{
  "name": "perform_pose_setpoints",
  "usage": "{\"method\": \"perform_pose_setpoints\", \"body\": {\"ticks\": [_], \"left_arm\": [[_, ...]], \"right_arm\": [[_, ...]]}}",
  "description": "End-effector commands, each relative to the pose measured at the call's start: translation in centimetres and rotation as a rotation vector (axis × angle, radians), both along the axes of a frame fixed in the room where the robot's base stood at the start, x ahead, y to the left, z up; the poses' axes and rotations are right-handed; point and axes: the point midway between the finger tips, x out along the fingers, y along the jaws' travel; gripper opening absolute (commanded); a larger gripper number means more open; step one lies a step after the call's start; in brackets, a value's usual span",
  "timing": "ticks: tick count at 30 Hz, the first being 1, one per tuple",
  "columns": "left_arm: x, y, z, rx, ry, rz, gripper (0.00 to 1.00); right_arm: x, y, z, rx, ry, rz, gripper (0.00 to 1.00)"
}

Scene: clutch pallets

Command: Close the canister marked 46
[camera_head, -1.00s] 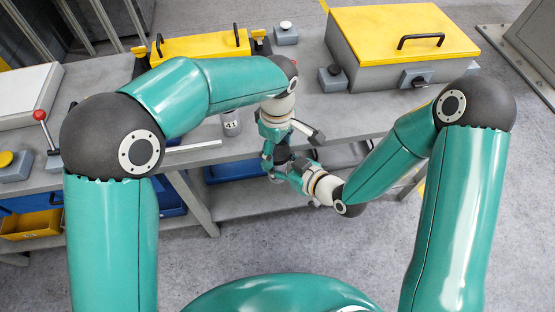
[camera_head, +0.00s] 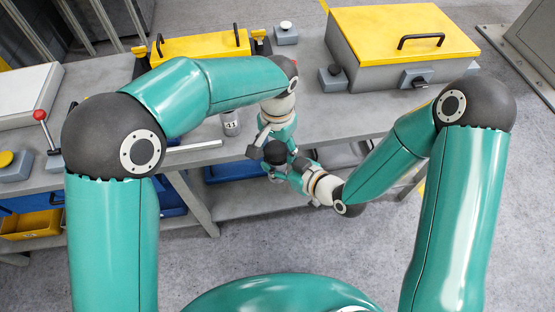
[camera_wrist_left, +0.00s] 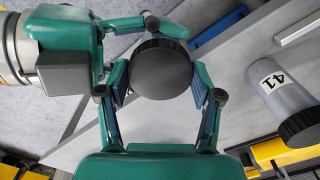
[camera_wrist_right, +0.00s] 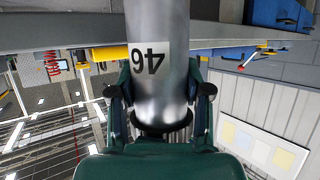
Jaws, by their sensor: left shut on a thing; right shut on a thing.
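The canister marked 46 (camera_wrist_right: 172,35) is a silver cylinder with a white label, which appears upside down in the right wrist view. My right gripper (camera_wrist_right: 160,92) is shut around its body, near a black ring at one end; its other end runs out of that view. My left gripper (camera_wrist_left: 160,92) is shut on a round black lid (camera_wrist_left: 160,70), seen face-on in the left wrist view. In the head view the lid (camera_head: 275,152) is in front of the bench edge, close to my right gripper (camera_head: 296,168). The joint between lid and canister is hidden, so I cannot tell how it sits.
A second canister, marked 41 (camera_head: 231,123), stands on the grey bench (camera_head: 330,112) just behind my left gripper. A large grey box with a yellow lid (camera_head: 400,35) and a yellow-topped case (camera_head: 200,47) stand further back. Floor is open in front of the bench.

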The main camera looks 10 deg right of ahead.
Motion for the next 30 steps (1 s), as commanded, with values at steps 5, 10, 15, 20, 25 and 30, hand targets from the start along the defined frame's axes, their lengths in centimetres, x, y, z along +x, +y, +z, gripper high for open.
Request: {"method": "perform_pose_setpoints", "body": {"ticks": [5,10,15,20,25,30], "left_arm": [[0.13,0.13,-0.01,0.003,-0.001,-0.385,0.23],[0.17,0.13,-0.03,0.003,-0.001,-0.758,0.23],[0.21,0.13,-0.04,0.004,-0.001,-1.070,0.23],[0.24,0.15,-0.04,0.004,-0.002,-1.068,0.23],[0.21,0.11,-0.04,0.004,-0.001,-1.067,0.93],[0.14,0.05,-0.04,0.003,-0.001,-1.066,0.94]], "right_arm": [[0.02,-0.05,0.07,0.001,-0.002,-0.002,0.00],[0.01,-0.06,0.07,0.001,-0.002,-0.002,0.00],[-0.01,-0.05,0.06,0.000,-0.001,-0.001,0.00],[-0.04,-0.04,0.05,0.000,-0.001,-0.001,0.00],[-0.03,-0.04,0.05,0.001,-0.001,0.000,0.00],[0.01,-0.02,0.06,0.001,-0.002,-0.001,0.00]]}}
